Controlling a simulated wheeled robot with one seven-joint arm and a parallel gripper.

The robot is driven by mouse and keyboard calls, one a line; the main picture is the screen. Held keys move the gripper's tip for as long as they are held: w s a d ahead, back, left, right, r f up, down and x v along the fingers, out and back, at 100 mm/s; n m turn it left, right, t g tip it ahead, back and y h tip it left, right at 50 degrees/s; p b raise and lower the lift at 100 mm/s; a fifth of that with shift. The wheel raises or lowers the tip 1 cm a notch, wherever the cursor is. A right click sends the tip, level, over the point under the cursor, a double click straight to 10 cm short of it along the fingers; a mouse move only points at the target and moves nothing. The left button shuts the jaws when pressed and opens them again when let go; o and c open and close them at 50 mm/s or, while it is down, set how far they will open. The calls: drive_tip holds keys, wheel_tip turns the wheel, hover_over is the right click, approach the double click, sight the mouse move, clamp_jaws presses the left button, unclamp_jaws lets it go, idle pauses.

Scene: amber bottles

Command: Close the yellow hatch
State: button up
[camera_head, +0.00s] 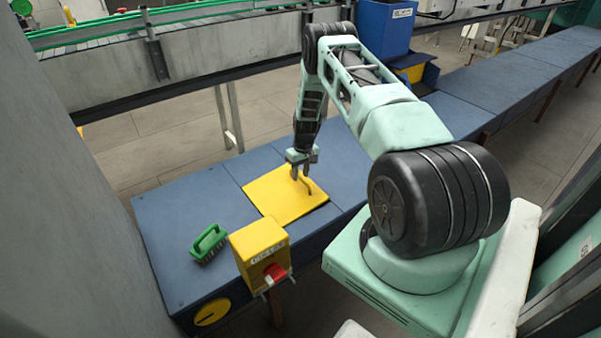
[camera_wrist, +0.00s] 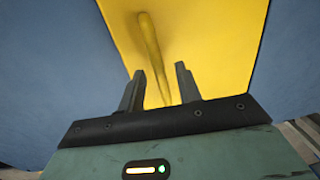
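The yellow hatch (camera_head: 283,199) is a flat square panel lying flush, or nearly so, in the top of the blue bench. A yellow bar handle (camera_wrist: 153,52) stands on it; in the head view it shows near the hatch's right side. My gripper (camera_head: 302,173) points down just above the hatch at the handle. In the wrist view my gripper (camera_wrist: 158,85) is open, with its two dark fingers apart and the handle running between them. The fingers do not appear to touch the handle. The hatch also fills the middle of the wrist view (camera_wrist: 215,50).
A green brush (camera_head: 208,243) lies on the blue bench (camera_head: 175,215) left of the hatch. A yellow box with a red knob (camera_head: 262,250) stands at the bench's front edge. A grey wall (camera_head: 60,180) rises at the left. A blue bin (camera_head: 385,30) stands behind.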

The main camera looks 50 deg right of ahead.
clamp_jaws()
drive_tip(key=f+b, duration=0.2)
drive_tip(key=shift+s+d+f+b, duration=0.1)
drive_tip(key=shift+d+f+b, duration=0.1)
drive_tip(key=shift+d+b, duration=0.2)
drive_tip(key=shift+s, duration=0.1)
unclamp_jaws()
drive_tip(key=shift+d, duration=0.1)
drive_tip(key=shift+r, duration=0.15)
wheel_tip(320, 180, up, 17)
drive_tip(key=d, duration=0.1)
drive_tip(key=shift+s+d, duration=0.15)
drive_tip(key=shift+d, duration=0.1)
